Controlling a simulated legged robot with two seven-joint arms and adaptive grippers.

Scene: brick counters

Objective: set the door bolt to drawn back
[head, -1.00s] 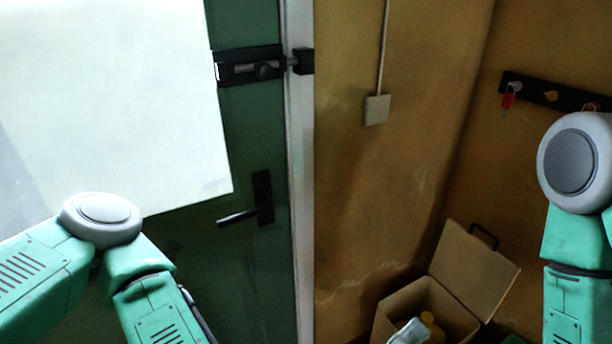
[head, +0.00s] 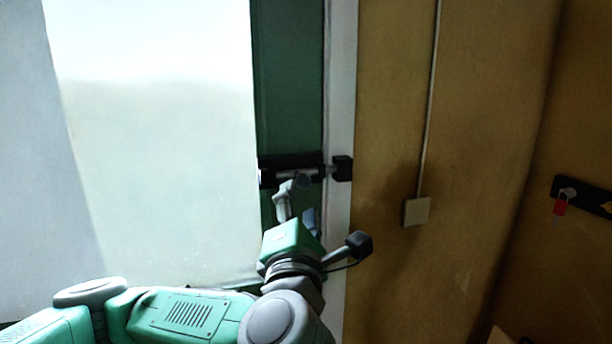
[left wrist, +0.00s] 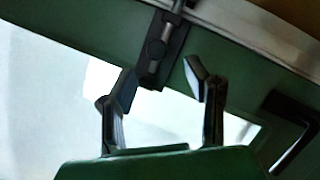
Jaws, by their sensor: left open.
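The black door bolt (head: 270,170) is mounted on the green door (head: 288,80). Its grey rod reaches across the gap to the black keeper (head: 342,168) on the white frame, so the bolt looks shot. My left gripper (head: 297,203) is open just below the bolt, partly covering its knob. In the left wrist view, the open fingers of my left gripper (left wrist: 160,80) stand either side of the end of the bolt (left wrist: 160,50), with the round knob a little beyond the tips. I cannot tell whether a finger touches it. My right gripper is not in view.
A large white panel (head: 160,130) covers much of the door at the left. The black door handle (left wrist: 292,125) shows in the left wrist view. A switch box (head: 416,211) and a key rack (head: 590,199) are on the ochre walls at the right.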

